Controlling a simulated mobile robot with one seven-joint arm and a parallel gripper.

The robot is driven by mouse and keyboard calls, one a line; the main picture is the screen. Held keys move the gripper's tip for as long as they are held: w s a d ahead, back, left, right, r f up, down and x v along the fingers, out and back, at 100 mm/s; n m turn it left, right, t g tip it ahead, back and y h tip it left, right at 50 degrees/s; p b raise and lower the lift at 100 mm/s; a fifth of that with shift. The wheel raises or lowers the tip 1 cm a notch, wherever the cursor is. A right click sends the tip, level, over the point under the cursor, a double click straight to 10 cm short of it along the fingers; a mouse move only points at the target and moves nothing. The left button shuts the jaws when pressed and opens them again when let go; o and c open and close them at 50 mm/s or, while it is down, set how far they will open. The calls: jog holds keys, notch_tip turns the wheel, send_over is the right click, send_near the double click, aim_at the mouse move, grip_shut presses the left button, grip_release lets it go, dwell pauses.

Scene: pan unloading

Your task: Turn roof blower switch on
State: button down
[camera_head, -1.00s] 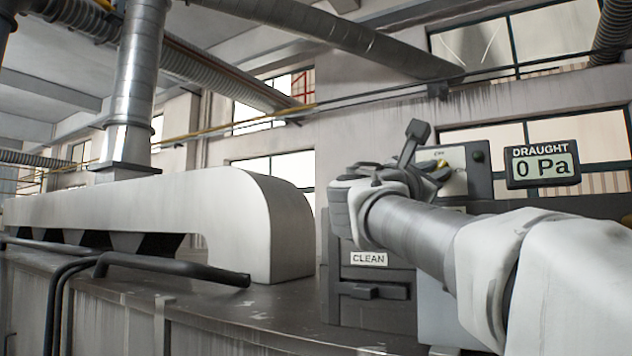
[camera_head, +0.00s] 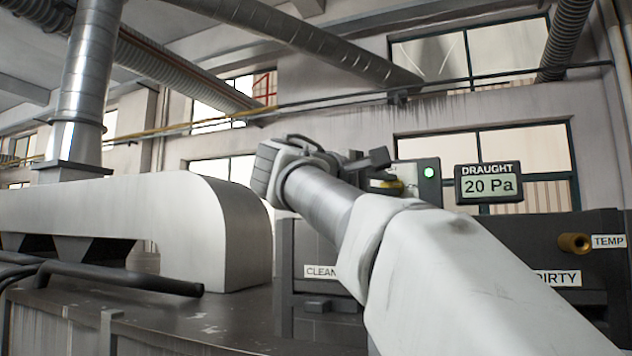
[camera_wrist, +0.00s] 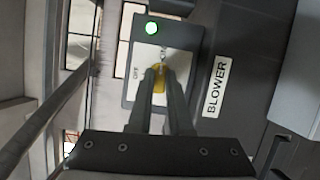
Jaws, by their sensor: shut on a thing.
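The blower switch panel (camera_head: 413,174) is a grey box with a lit green lamp (camera_head: 429,172) at its upper right. In the wrist view the panel (camera_wrist: 141,88) carries a yellow switch knob (camera_wrist: 159,82), with OFF lettering beside it and a BLOWER label (camera_wrist: 214,86) next to the box. My gripper (camera_wrist: 163,73) is shut on the yellow knob, its two fingers on either side of it. In the head view my wrist hides much of the panel, and a bit of the yellow knob (camera_head: 388,187) shows. The draught display (camera_head: 488,183) reads 20 Pa.
Dark boxes labelled CLEAN (camera_head: 320,272) and DIRTY (camera_head: 558,278) stand below the panel. A brass fitting (camera_head: 574,243) sits by a TEMP label. A large pale duct hood (camera_head: 140,225) and black pipes (camera_head: 120,279) fill the left.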

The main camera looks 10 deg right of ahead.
jog(key=shift+m, duration=0.5)
jog(key=c, duration=0.8)
grip_release()
jog(key=shift+c, duration=0.2)
jog(key=b+v, duration=0.1)
jog(key=v, duration=1.6)
jog(key=shift+a+r, duration=0.2)
jog(key=shift+r, duration=0.1)
